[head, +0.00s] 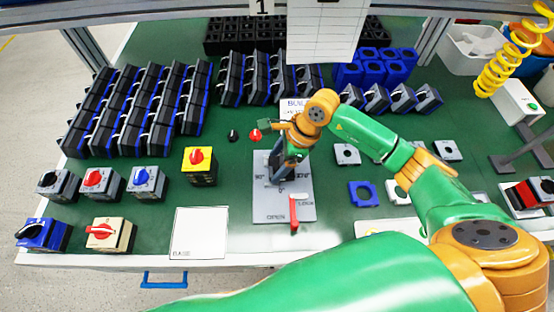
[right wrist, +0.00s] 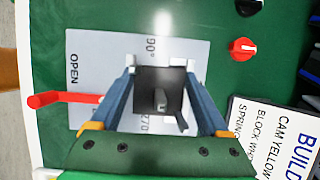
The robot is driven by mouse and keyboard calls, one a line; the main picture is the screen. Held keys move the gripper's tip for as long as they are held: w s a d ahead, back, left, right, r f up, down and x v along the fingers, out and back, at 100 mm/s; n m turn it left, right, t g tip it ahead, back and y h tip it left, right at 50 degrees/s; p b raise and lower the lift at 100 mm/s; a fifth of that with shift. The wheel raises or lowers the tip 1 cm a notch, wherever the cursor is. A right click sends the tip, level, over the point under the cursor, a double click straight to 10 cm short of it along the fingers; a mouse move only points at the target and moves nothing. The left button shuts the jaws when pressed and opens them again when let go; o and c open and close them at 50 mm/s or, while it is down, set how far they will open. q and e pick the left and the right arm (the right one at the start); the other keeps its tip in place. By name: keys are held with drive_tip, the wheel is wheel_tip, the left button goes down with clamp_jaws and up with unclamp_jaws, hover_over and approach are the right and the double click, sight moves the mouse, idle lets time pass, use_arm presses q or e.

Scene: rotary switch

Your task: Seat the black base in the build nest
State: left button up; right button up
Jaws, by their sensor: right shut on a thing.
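The build nest is a grey plate (head: 265,205) with angle marks and a red lever (head: 294,215) at its front right, near the OPEN and LOCK lettering. The plate (right wrist: 90,50) and the red lever (right wrist: 60,99) also show in the right wrist view. My right gripper (head: 280,172) is over the nest, pointing down. In the wrist view its two blue-grey fingers are shut on the black base (right wrist: 150,78), a dark square block with a grey post in its middle. The base is over the plate between small pale blocks. I cannot tell whether it touches the plate. My left gripper is out of view.
A yellow block with a red knob (head: 199,166) stands left of the nest. A white sheet marked BASE (head: 199,233) lies front left. A red knob (head: 255,135) and black knob (head: 233,136) lie behind the nest. A blue plate (head: 362,194) lies to the right.

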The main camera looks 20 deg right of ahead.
drive_tip(key=shift+f, duration=0.25)
drive_tip(key=shift+s+d+f+b, duration=0.1)
drive_tip(key=shift+s+f+b, duration=0.2)
drive_tip(key=shift+b, duration=0.4)
drive_tip(key=o, duration=1.4)
drive_tip(key=shift+s, duration=0.15)
drive_tip(key=shift+o, duration=0.2)
drive_tip(key=shift+r+p, duration=0.7)
drive_tip(key=shift+p, duration=0.25)
drive_tip(key=r, duration=0.1)
drive_tip(key=d+r+b, duration=0.1)
drive_tip(key=r, duration=0.1)
drive_tip(key=shift+w+d, duration=0.2)
drive_tip(key=shift+w, duration=0.15)
drive_tip(key=b+v, duration=0.1)
drive_tip(key=v, duration=0.7)
drive_tip(key=shift+r, duration=0.25)
drive_tip(key=shift+s+r, duration=0.1)
drive_tip(key=shift+s, duration=0.1)
